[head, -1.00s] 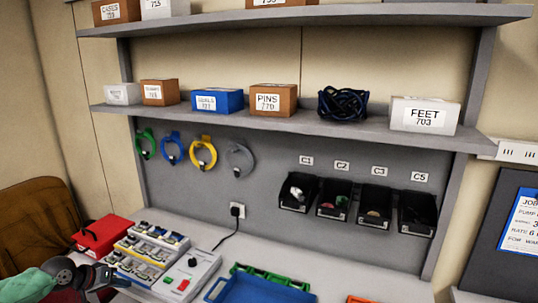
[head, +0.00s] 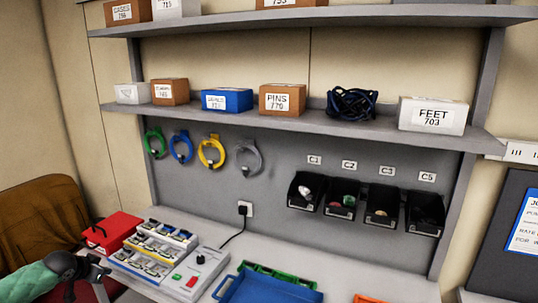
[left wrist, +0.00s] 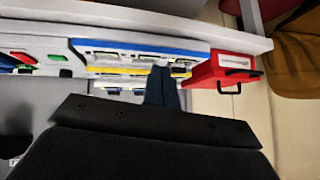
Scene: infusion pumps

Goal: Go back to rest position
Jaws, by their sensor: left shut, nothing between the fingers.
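My left gripper (head: 97,272) is at the lower left of the head view, in front of the bench edge. In the left wrist view its fingers (left wrist: 161,82) are together with nothing between them. They appear in front of the tray of small parts (left wrist: 135,50), beside the red case (left wrist: 222,70); I see no contact. My right gripper is in neither view.
On the bench are the red case (head: 110,231), a grey box with buttons (head: 192,275) and a blue tray (head: 268,290). Black bins (head: 340,198) and coloured loops (head: 211,151) hang on the back panel. Shelves with boxes are above. A brown chair (head: 40,222) stands left.

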